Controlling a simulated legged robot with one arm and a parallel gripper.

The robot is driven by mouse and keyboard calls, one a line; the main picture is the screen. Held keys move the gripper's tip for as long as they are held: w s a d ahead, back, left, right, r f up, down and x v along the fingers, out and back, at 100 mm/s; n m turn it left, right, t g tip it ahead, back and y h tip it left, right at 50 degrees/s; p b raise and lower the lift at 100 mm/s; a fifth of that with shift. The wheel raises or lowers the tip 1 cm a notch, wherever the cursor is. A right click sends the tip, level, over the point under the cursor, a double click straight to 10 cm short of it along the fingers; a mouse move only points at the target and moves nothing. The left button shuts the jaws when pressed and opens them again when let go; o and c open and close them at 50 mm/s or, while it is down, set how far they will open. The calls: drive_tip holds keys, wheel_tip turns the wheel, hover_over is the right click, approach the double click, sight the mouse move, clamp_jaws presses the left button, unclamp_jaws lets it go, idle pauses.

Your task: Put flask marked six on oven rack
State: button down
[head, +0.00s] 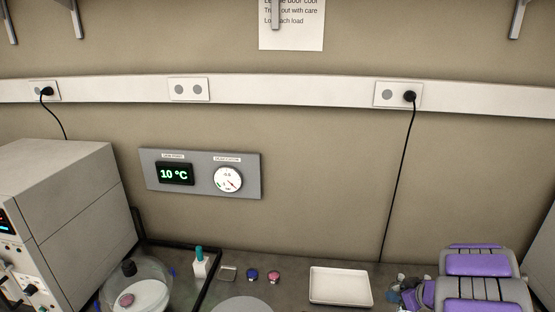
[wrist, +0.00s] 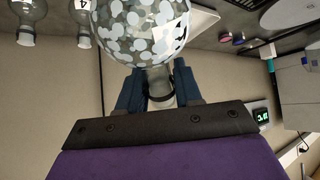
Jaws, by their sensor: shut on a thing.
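In the wrist view, my gripper (wrist: 158,88) is shut on the neck of a round glass flask (wrist: 145,28) filled with pale, roundish pieces. I cannot make out an oven rack in either view.
In the head view, a grey box-shaped appliance (head: 60,215) stands at left, beside a glass vessel (head: 150,282). A white tray (head: 340,286) and two small round items, blue (head: 252,275) and pink (head: 274,277), lie on the bench. A wall panel (head: 201,174) reads 10 °C.

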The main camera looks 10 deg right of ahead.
drive_tip(key=w+a+r+m+h, duration=0.1)
drive_tip(key=w+a+r, duration=0.25)
drive_tip(key=a, duration=0.25)
drive_tip(key=w+a+r+m+h, duration=0.1)
drive_tip(key=w+a+r, duration=0.25)
drive_tip(key=a, duration=0.35)
drive_tip(key=s+a+r, duration=0.1)
drive_tip(key=a+r, duration=0.1)
drive_tip(key=a, duration=0.6)
drive_tip(key=s+a+r+m, duration=0.1)
drive_tip(key=a+r, duration=0.1)
drive_tip(key=a, duration=0.5)
drive_tip(key=shift+s+a+r+m+h, duration=0.2)
drive_tip(key=shift+s+a+m+h, duration=0.1)
drive_tip(key=shift+s+a+h, duration=0.1)
drive_tip(key=shift+d, duration=0.25)
